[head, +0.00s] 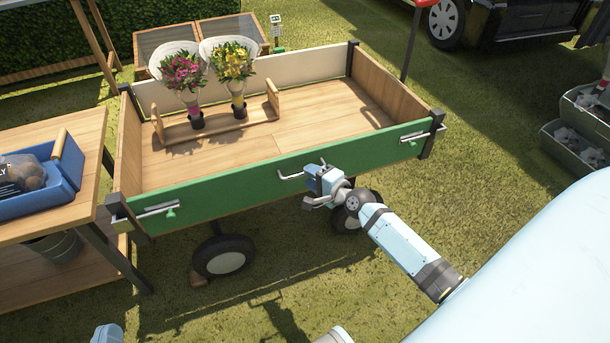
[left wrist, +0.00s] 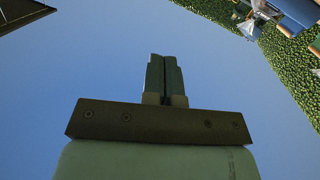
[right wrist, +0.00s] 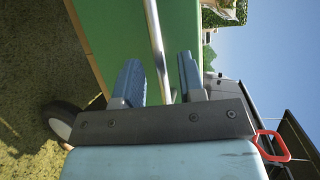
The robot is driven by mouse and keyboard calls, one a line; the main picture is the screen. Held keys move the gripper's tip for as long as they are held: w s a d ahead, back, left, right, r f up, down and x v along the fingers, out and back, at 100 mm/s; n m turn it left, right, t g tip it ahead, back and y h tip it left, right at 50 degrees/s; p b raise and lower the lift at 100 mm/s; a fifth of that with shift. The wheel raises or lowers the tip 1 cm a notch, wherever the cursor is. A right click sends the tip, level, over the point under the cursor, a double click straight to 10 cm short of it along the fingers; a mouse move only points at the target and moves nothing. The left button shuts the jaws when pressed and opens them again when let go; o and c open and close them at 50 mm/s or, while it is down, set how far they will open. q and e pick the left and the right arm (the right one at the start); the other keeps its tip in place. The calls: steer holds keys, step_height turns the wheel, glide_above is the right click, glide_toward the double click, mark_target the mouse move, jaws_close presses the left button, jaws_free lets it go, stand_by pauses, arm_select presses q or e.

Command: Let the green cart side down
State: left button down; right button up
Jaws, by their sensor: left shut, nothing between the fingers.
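The green cart side (head: 280,172) stands upright along the near edge of the wooden cart. It has a silver latch with a green tab at its left end (head: 160,210) and another at its right end (head: 420,137). A silver bar handle (head: 290,177) sits at its middle. My right gripper (head: 318,182) is at this handle. In the right wrist view its blue fingers (right wrist: 160,78) are apart, with the handle bar (right wrist: 155,35) running between them; contact is unclear. My left gripper (left wrist: 164,75) is shut and empty, with sky behind it, away from the cart.
Two wrapped bouquets (head: 185,75) stand in a wooden holder (head: 220,125) on the cart bed. A wooden table (head: 85,135) with a blue crate (head: 65,165) stands close at the left. Dark crates (head: 575,145) are at the right. Grass lies open before the cart.

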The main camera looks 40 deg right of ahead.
mark_target(302, 178)
steer(key=shift+x, duration=1.15)
arm_select(q)
steer(key=shift+d+r+t+h, duration=0.2)
steer(key=shift+r+t+h, duration=0.1)
steer(key=shift+r, duration=0.45)
arm_select(e)
steer(key=shift+w+a+f, duration=0.1)
steer(key=shift+w, duration=0.2)
steer(key=shift+c, duration=0.4)
jaws_close()
arm_select(q)
steer(key=shift+f, duration=0.15)
steer(key=shift+b, duration=0.35)
arm_select(e)
steer(key=shift+f, duration=0.1)
